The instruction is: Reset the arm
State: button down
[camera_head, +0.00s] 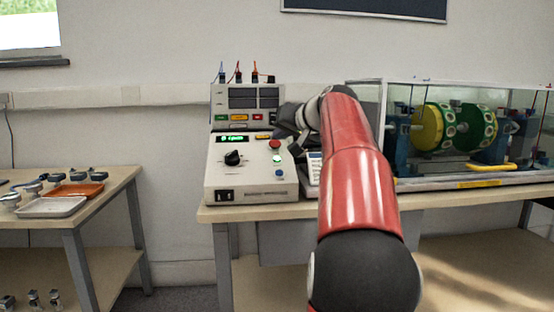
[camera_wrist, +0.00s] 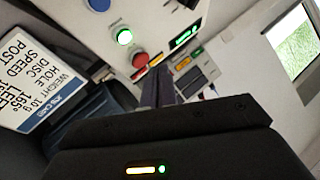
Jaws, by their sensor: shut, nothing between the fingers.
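My red arm reaches forward over the right table, and my gripper (camera_head: 287,137) is beside the right side of the control box (camera_head: 250,188), near its buttons. In the wrist view my gripper (camera_wrist: 160,82) has its dark fingers together with nothing between them. They point toward the panel with its red button (camera_wrist: 140,60), lit green button (camera_wrist: 124,37) and green display (camera_wrist: 186,38). I cannot tell whether the fingertips touch the panel. The black knob (camera_head: 233,158) is on the panel's left in the head view.
A glass-sided rig (camera_head: 480,183) with yellow and green discs stands at right. A card (camera_wrist: 38,75) with printed text lies beside the box. The left table (camera_head: 98,203) holds an orange tray (camera_head: 62,191), a grey tray (camera_head: 50,208) and small metal parts. A floor gap separates the tables.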

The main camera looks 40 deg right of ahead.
dwell(0.3)
jog(key=s+a+f+n+g, duration=0.15)
jog(key=a+f, duration=0.25)
jog(key=a, duration=0.4)
jog(key=s+a+f+n+g+y+p, duration=0.1)
jog(key=s+a+f, duration=0.15)
jog(key=a, duration=0.55)
jog(key=s+a+f+n+g, duration=0.1)
jog(key=s+a+f+g, duration=0.1)
jog(key=a+f, duration=0.45)
jog(key=s+a+f+n+g, duration=0.1)
jog(key=s+a+f, duration=0.4)
jog(key=s+f, duration=0.3)
jog(key=s+a+f+n+g, duration=0.2)
jog(key=s+a+f, duration=0.4)
jog(key=s+f, duration=0.3)
jog(key=s+p, duration=0.1)
jog(key=s, duration=0.2)
jog(key=shift+s+a+f, duration=0.15)
jog(key=shift+s+f, duration=0.05)
jog(key=shift+f, duration=0.1)
